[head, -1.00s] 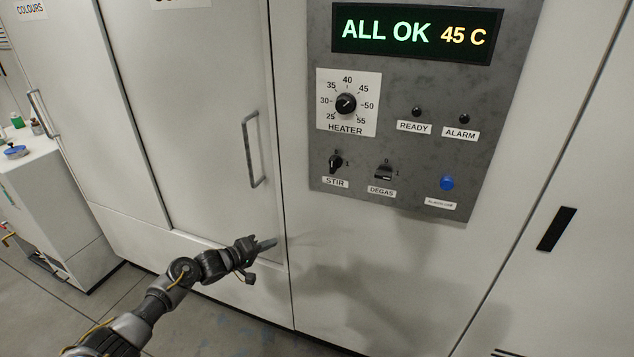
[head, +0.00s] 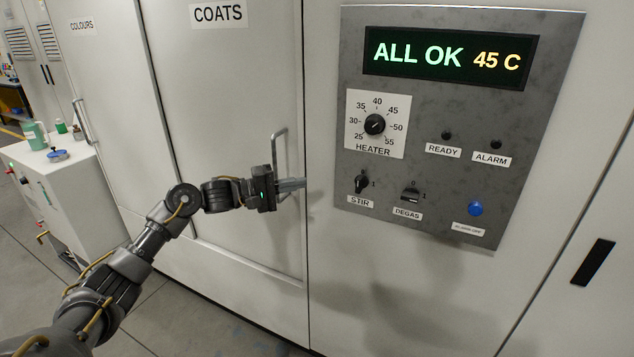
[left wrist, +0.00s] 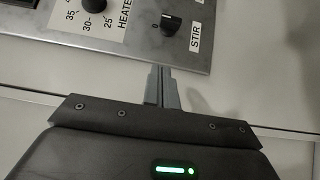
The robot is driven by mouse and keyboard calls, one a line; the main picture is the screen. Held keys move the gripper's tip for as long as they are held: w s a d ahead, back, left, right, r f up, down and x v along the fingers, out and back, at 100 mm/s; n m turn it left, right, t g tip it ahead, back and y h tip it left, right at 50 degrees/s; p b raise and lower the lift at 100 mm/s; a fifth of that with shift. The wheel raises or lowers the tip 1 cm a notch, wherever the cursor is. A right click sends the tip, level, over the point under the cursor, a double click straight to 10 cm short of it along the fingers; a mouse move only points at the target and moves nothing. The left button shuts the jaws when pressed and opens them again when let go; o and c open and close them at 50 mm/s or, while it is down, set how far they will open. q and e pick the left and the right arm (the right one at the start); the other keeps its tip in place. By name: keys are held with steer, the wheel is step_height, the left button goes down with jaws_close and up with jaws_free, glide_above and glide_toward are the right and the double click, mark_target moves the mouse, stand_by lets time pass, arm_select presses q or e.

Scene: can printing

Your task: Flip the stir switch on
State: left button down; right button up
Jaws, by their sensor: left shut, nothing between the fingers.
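My left gripper (head: 303,183) is shut and empty. It stands to the left of the switch at about its height in the head view, apart from it. In the left wrist view the shut fingertips (left wrist: 160,72) lie just short of the panel edge, close to the switch. My right gripper is not in view.
The heater dial (head: 375,124) sits above the switch, and the degas switch (head: 411,194) and a blue button (head: 475,209) are to its right. The display (head: 448,58) reads ALL OK 45 C. A door handle (head: 279,150) stands out beside my left gripper.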

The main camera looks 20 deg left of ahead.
mark_target(359, 185)
arm_select(q)
steer(key=p+x, duration=0.1)
steer(key=x, duration=0.2)
steer(key=s+d+p+x, duration=0.1)
steer(key=p+x, duration=0.1)
steer(key=x, duration=0.2)
steer(key=p+x, duration=0.1)
steer(key=x, duration=0.3)
steer(key=shift+s+d+r+p, duration=0.1)
steer(key=shift+s+d+p, duration=0.05)
steer(key=shift+d+p, duration=0.15)
steer(key=shift+s+d, duration=0.15)
steer(key=shift+d, duration=0.35)
